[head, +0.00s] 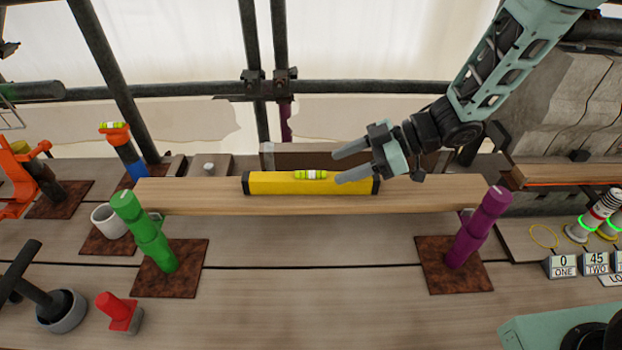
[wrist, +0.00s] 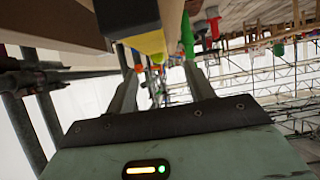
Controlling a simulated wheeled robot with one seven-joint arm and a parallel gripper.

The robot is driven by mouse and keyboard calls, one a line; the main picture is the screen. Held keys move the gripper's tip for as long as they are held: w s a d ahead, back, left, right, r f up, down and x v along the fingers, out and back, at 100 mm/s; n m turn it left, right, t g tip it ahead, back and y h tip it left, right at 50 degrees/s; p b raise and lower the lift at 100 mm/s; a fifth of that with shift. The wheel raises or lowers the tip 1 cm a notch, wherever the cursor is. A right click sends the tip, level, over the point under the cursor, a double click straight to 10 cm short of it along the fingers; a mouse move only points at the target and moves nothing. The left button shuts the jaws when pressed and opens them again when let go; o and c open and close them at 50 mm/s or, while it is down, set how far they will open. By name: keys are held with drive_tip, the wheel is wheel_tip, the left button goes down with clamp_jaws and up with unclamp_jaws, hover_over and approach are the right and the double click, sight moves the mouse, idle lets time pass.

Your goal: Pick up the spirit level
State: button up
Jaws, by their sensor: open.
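The spirit level (head: 280,186) is a yellow bar with black ends and a lime vial on top. It lies lengthwise on a wooden plank (head: 210,203). My gripper (head: 338,165) is open and empty at the level's right half, pointing left. In the head view its lower finger overlaps the level's top edge; I cannot tell whether they touch. In the wrist view the level's black end and yellow side (wrist: 150,43) show just past and between the fingertips (wrist: 160,72).
A green post (head: 150,235) and a purple post (head: 480,225) stand under the plank's ends on rusty plates. A white mug (head: 108,220), red-handled block (head: 119,313) and dark-handled tool (head: 45,300) are at left. Number blocks (head: 596,263) stand at right. Scaffold poles (head: 280,90) rise behind.

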sight(315, 176)
drive_tip(key=shift+p+x, duration=0.9)
drive_tip(key=shift+x, duration=2.1)
drive_tip(key=shift+w+f, duration=0.1)
clamp_jaws()
